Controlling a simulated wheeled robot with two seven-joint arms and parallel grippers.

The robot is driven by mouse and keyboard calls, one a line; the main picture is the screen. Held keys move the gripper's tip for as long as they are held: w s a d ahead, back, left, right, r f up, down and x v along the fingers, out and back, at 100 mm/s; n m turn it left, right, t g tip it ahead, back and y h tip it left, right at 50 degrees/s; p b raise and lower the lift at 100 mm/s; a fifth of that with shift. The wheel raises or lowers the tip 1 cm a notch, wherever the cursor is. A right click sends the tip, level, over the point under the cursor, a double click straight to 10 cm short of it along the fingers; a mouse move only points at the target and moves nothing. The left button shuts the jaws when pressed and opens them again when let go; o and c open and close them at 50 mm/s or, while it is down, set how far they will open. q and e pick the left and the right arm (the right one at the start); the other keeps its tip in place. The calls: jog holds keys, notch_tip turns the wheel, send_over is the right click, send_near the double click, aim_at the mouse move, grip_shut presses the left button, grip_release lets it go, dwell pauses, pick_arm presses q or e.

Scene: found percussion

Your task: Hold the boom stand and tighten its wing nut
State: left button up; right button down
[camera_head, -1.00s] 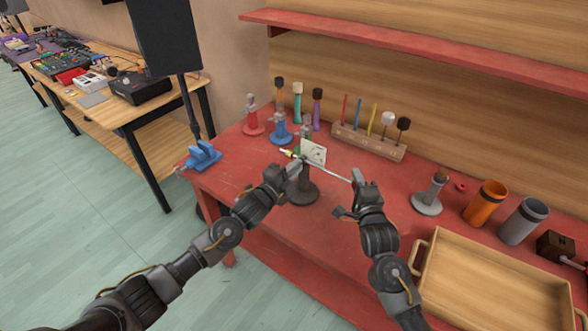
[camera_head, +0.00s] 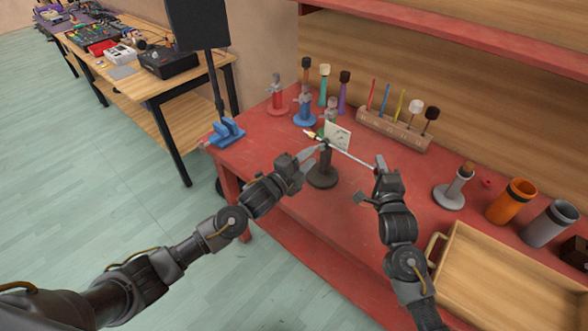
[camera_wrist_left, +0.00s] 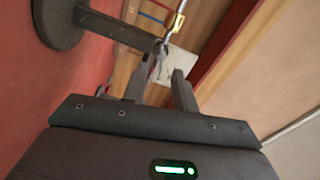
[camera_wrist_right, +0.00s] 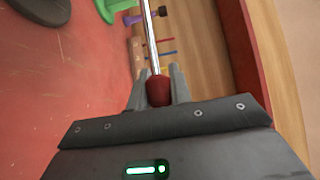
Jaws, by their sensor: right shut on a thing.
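The boom stand has a dark round base (camera_head: 322,179) and a short post on the red bench. Its thin boom rod (camera_head: 350,155) slants across the post top, with a brass-coloured far end (camera_head: 311,134). My right gripper (camera_head: 378,168) is shut on the red near end (camera_wrist_right: 158,91) of the rod. My left gripper (camera_head: 310,157) is open at the left of the post top. In the left wrist view its fingers stand apart, with a small grey wing nut (camera_wrist_left: 159,58) beyond and between their tips. Contact with the wing nut cannot be told.
A white card (camera_head: 339,134) stands behind the post. Red (camera_head: 277,100) and blue (camera_head: 304,113) stands are behind left. A wooden rack (camera_head: 393,129) of sticks stands at the back. A wooden tray (camera_head: 440,262) and an orange cup (camera_head: 511,203) are at the right.

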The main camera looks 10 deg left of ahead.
pick_arm(q)
jog(key=v, duration=0.7)
jog(key=shift+s, duration=0.35)
jog(key=shift+a, duration=0.15)
